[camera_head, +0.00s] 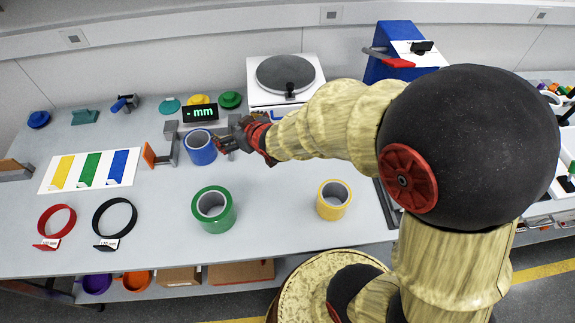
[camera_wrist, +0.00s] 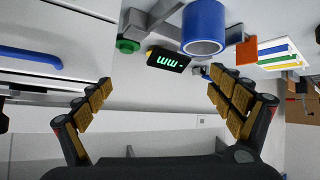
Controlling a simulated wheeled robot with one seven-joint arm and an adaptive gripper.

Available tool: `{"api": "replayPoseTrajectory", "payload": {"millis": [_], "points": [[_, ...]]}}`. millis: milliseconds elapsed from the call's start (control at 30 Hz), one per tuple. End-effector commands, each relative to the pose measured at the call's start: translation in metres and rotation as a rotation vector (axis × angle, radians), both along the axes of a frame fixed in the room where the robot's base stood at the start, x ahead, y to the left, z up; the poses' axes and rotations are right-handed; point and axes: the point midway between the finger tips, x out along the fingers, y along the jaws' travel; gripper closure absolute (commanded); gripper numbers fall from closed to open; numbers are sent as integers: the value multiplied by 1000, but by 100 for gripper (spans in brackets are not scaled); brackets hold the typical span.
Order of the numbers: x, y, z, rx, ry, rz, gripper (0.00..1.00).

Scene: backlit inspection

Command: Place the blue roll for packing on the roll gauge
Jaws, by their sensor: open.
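The blue roll (camera_head: 203,155) stands on the bench at the roll gauge, beside its orange jaw (camera_head: 149,156) and grey bracket (camera_head: 168,150). The gauge's dark display (camera_head: 200,112) shows dashes and "mm". My gripper (camera_head: 222,143) is just right of the roll in the head view, open. In the wrist view, the picture is upside down; my gripper (camera_wrist: 160,95) has its fingers spread with nothing between them. The blue roll (camera_wrist: 205,14) is beyond the fingertips, with the display (camera_wrist: 168,59) nearby. Whether the roll touches the gauge I cannot tell.
A green roll (camera_head: 222,219) and a yellow roll (camera_head: 340,210) stand nearer the front. Red (camera_head: 49,221) and black (camera_head: 105,219) rings lie at left, by a colour-striped card (camera_head: 75,184).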

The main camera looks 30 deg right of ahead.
Motion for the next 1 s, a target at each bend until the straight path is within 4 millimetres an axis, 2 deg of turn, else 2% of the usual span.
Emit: {"api": "replayPoseTrajectory", "payload": {"millis": [33, 100, 167, 300, 400, 500, 600, 733, 1000], "points": [[-11, -9, 24, -13, 21, -35, 7], [-36, -22, 48, -27, 75, -86, 7], [-61, -30, 67, -29, 126, -128, 7], [-133, -39, 102, -11, 250, -198, 7], [-186, -37, 117, 14, 335, -222, 7], [-230, -32, 126, 38, 405, -228, 7], [-261, -27, 129, 55, 454, -227, 7], [-278, -24, 130, 63, 485, -223, 7], [-279, -24, 130, 64, 489, -223, 7]]}}
